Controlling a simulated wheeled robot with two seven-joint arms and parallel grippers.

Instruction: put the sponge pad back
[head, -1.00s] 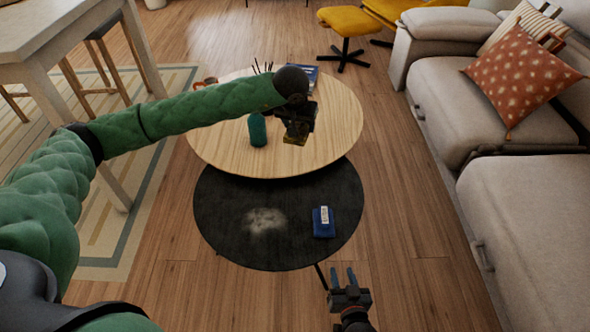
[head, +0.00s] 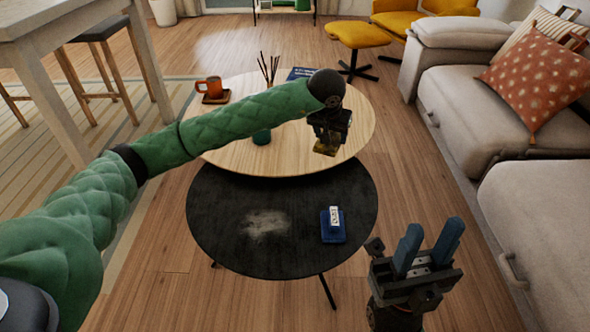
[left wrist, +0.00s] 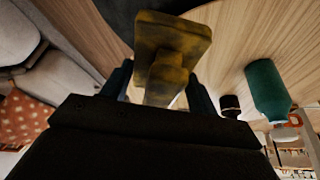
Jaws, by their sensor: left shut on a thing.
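A yellow-brown sponge pad (left wrist: 172,45), flat with a narrower grip block, is held between the fingers of my left gripper (left wrist: 158,88). In the head view the pad (head: 325,148) hangs below my left gripper (head: 328,128), over the near right part of the round wooden table (head: 225,150). It looks clear of the top, though the gap is hard to judge. My right gripper (head: 432,235) is empty with its blue fingers apart, right of the black round table (head: 215,215). A blue flat item (head: 327,232) with a white piece on it lies on the black table.
A pale powdery patch (head: 264,224) marks the black table. A teal bottle (left wrist: 267,90), partly hidden by my arm in the head view, stands on the wooden table. An orange mug (head: 209,86) and a dark blue book (head: 300,73) are further back. A sofa (head: 470,110) borders the right.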

